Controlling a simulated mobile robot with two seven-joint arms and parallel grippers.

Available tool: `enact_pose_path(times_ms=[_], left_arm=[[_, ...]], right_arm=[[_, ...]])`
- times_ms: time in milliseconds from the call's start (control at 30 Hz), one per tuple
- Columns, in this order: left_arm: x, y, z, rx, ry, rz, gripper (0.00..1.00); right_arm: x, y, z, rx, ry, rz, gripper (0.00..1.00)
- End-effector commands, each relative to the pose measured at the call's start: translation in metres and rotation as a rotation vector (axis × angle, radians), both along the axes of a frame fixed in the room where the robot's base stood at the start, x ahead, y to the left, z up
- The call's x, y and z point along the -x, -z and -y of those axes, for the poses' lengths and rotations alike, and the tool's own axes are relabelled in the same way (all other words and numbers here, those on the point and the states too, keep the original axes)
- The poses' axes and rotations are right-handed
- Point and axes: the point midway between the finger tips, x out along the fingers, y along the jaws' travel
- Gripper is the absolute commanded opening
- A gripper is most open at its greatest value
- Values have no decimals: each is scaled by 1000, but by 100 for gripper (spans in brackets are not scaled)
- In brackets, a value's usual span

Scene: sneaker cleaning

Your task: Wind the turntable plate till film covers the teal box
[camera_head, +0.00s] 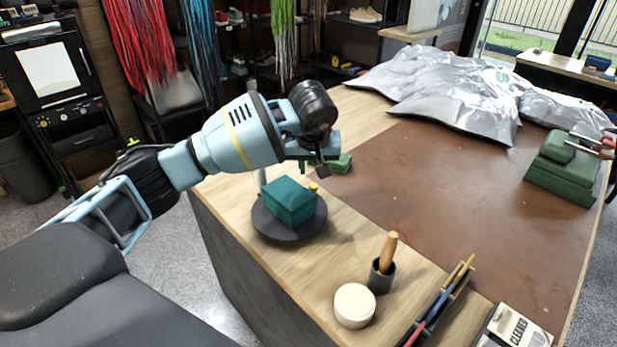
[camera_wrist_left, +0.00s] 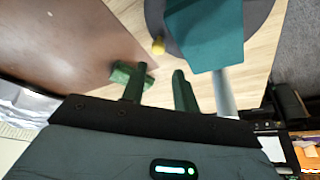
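The teal box (camera_head: 290,203) sits on the round dark turntable plate (camera_head: 270,228) at the table's left edge. No film shows on the faces of the box that I can see. A small yellow knob (camera_head: 314,188) stands at the plate's rim, and it also shows in the left wrist view (camera_wrist_left: 158,46). A pale upright post (camera_head: 262,177) stands behind the box, partly hidden by my arm. My left gripper (camera_head: 317,168) is above and behind the plate. In the left wrist view its two green fingers (camera_wrist_left: 159,78) are apart with nothing between them. My right gripper is out of view.
A small green block (camera_head: 341,163) lies on the table close to my left gripper. A white round tub (camera_head: 354,306), a dark cup with a wooden handle (camera_head: 380,276) and a tool tray (camera_head: 437,305) stand in front. The brown mat (camera_head: 450,190) is largely clear.

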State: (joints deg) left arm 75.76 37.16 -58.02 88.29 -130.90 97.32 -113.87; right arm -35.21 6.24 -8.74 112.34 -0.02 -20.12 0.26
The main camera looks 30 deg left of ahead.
Motion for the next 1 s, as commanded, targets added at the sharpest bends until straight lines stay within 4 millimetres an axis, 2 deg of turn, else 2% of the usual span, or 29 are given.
enact_pose_path(times_ms=[333, 700, 833, 1000], left_arm=[[-3, 10, 0, -2, 28, 0, 30], [-21, 59, -9, -2, 26, -2, 30], [-25, 70, -11, -2, 25, -1, 30], [-27, 75, -12, -3, 27, 2, 30]], right_arm=[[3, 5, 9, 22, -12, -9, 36], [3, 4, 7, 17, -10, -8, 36], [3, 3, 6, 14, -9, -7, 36], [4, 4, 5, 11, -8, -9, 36]])
